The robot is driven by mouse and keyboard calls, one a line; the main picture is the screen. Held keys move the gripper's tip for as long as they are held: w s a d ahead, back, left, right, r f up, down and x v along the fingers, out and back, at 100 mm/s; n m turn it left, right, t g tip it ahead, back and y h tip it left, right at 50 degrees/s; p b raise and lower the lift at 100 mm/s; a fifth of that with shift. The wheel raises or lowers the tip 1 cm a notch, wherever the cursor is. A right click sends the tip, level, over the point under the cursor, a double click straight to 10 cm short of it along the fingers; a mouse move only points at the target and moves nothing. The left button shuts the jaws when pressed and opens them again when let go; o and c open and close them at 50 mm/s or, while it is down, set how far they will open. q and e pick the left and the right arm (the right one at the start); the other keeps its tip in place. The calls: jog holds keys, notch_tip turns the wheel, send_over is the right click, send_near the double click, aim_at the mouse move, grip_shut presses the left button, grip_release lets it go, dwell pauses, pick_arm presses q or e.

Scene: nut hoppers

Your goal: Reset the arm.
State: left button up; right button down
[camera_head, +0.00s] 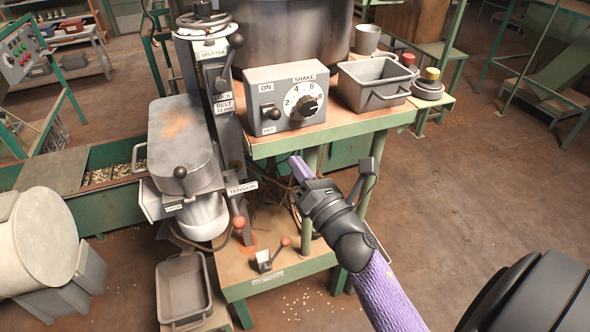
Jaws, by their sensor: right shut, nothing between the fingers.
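My right gripper (297,166) reaches in from the lower right on its purple arm. Its purple fingers are shut and empty. They point up and away, in front of the green-framed bench and below the grey control box (289,98) marked ON and SHAKE. The fingertips appear apart from the box, though the exact gap in depth is hard to tell. My left gripper is not in view.
A splitter machine with levers and a grey hood (183,140) stands to the left. A grey bin (374,84) sits on the bench, and another tray (183,288) is low in front. A pale drum (38,240) is at far left. Open floor (470,180) lies to the right.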

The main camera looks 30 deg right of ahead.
jog(key=s+a+f+m+g+b, duration=0.1)
jog(key=s+f+m+g+b, duration=0.3)
jog(key=f, duration=1.1)
jog(key=s+a+f+m+g+b, duration=0.25)
jog(key=f+m+b, duration=0.35)
jog(key=f, duration=0.9)
jog(key=s+f+m+g+b, duration=0.35)
jog(key=f+m, duration=0.25)
jog(key=f, duration=0.9)
jog(key=s+a+f+m+g+b, duration=0.1)
jog(key=s+f+m+g+b, duration=0.3)
jog(key=s+f, duration=0.6)
jog(key=s+a+f+m+g+b, duration=0.2)
jog(key=s+f+m+g+b, duration=0.2)
jog(key=s+f, duration=0.6)
jog(key=s+m+g, duration=0.2)
jog(key=s+m, duration=0.1)
jog(key=s, duration=0.2)
jog(key=shift+s+f+y+b, duration=0.3)
jog(key=shift+f+b, duration=0.05)
jog(key=shift+f, duration=0.05)
